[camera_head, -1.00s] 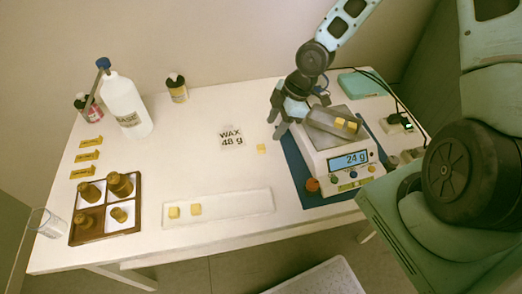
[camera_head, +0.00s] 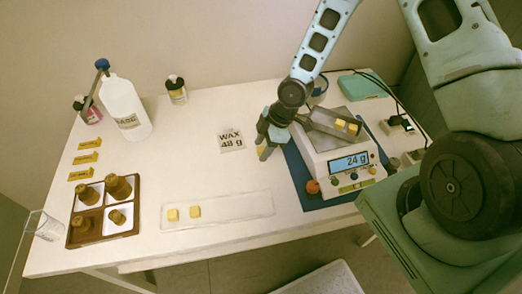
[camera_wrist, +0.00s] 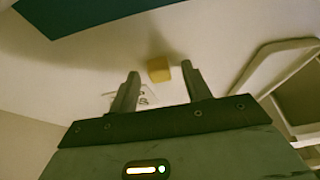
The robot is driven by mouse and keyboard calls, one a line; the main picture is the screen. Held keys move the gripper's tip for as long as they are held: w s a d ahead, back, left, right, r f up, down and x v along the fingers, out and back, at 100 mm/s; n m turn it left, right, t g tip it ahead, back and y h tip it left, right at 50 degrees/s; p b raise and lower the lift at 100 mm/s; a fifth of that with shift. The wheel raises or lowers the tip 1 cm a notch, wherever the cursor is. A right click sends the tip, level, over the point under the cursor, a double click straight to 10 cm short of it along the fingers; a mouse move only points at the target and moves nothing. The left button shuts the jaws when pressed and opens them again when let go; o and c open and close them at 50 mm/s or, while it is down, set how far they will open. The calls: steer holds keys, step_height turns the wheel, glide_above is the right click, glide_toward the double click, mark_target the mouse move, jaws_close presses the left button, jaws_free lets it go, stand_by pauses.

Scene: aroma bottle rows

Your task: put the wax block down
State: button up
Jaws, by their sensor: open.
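A yellow wax block (camera_wrist: 158,70) sits on the white table, framed between the tips of my open gripper (camera_wrist: 160,73) in the wrist view. Both fingers look apart from it. Two more wax blocks (camera_head: 173,214) (camera_head: 194,211) lie in a clear shallow tray (camera_head: 235,206).
A card reading WAX 48 g (camera_head: 231,140) lies left of my gripper. A brown divided tray (camera_head: 92,236) with amber bottles, a glass (camera_head: 44,226), a white bottle (camera_head: 126,108) and dark bottles stand further left. The table between card and white bottle is clear.

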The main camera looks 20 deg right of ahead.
jaws_close()
